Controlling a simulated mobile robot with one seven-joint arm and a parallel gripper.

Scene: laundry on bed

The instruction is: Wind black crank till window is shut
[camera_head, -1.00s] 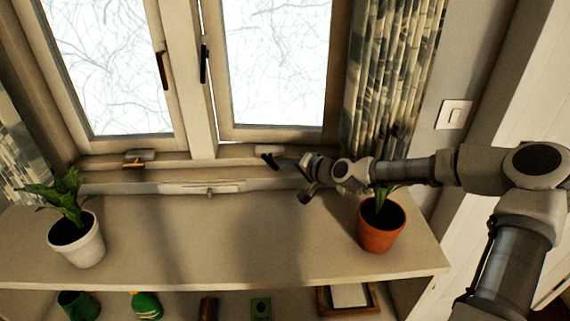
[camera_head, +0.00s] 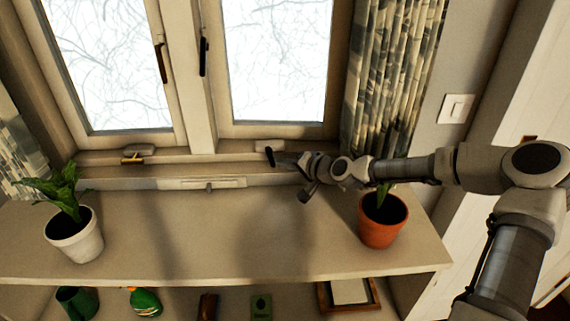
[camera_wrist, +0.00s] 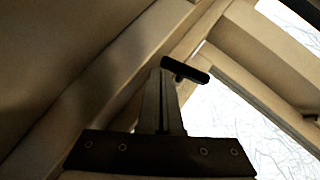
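The black crank (camera_head: 269,156) is at the sill below the right window sash (camera_head: 278,131). In the wrist view the black crank (camera_wrist: 185,70) shows as a short dark bar at my fingertips. My gripper (camera_head: 281,162) reaches it from the right, and its fingers (camera_wrist: 166,80) are close together with the crank's near end between their tips. The exact contact is partly hidden. The right sash stands close to its frame in the head view. A bright opening beside frame parts shows in the wrist view; I cannot tell how far the sash is open.
An orange pot with a plant (camera_head: 383,221) stands on the shelf under my arm. A white pot with a plant (camera_head: 75,236) stands at left. A brass-coloured handle (camera_head: 132,160) is on the left sill. The middle of the shelf top (camera_head: 230,235) is clear.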

